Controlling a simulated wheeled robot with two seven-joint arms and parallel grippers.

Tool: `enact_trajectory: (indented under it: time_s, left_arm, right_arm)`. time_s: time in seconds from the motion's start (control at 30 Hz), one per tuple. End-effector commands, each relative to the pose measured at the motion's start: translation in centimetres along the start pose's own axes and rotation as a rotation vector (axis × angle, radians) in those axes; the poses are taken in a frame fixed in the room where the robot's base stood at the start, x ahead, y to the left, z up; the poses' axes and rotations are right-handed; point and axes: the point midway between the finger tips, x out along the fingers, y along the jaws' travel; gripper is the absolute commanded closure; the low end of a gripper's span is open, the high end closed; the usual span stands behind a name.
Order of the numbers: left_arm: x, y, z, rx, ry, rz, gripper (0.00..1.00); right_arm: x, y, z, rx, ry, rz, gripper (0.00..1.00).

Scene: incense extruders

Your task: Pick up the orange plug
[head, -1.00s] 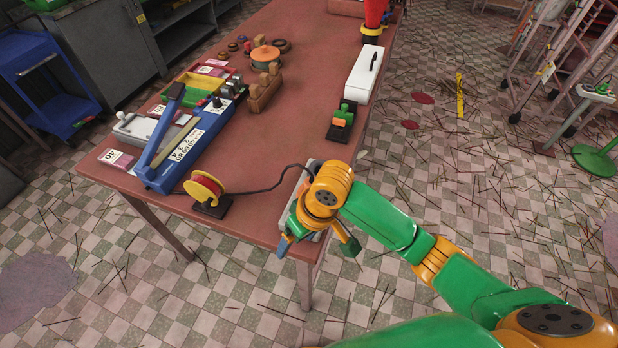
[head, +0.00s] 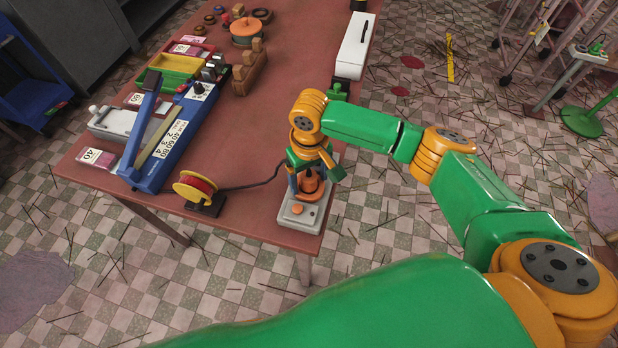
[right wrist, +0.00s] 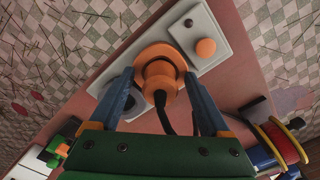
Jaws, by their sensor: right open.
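The orange plug (head: 311,184) stands in a pale grey base plate (head: 296,218) at the table's near right corner. In the right wrist view the plug (right wrist: 160,72) has a round flange and a black cord (right wrist: 163,115) leaving its end. My right gripper (head: 309,178) is open over it. In the right wrist view one blue-grey finger is on each side of the plug; whether either touches it I cannot tell. The base also bears an orange button (right wrist: 206,48). My left gripper is not in view.
The cord runs left past a yellow spool stand (head: 196,188) toward a blue lever device (head: 160,145). A white box (head: 356,45) and a small green item (head: 347,92) lie beyond my right gripper.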

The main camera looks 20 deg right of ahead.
Motion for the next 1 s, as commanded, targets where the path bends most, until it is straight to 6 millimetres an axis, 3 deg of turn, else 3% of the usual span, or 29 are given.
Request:
enact_trajectory:
  time_s: [0.07,0.33,0.73,0.83,1.0]
  left_arm:
    - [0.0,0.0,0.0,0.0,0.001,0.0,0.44]
    - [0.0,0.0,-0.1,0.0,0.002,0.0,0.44]
    - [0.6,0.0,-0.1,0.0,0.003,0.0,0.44]
    - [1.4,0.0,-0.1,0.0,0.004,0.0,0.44]
    - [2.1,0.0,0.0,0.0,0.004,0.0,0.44]
  right_arm:
    - [0.0,0.0,0.0,0.0,0.0,0.0,0.25]
    - [0.0,0.0,0.0,0.0,-0.001,0.0,0.98]
    - [-1.0,-0.1,0.0,0.0,0.001,-0.002,1.0]
    - [-2.9,-0.1,-0.1,-0.002,0.004,-0.002,1.0]
    - [-7.5,-4.1,-0.5,-0.007,0.006,-0.004,1.0]
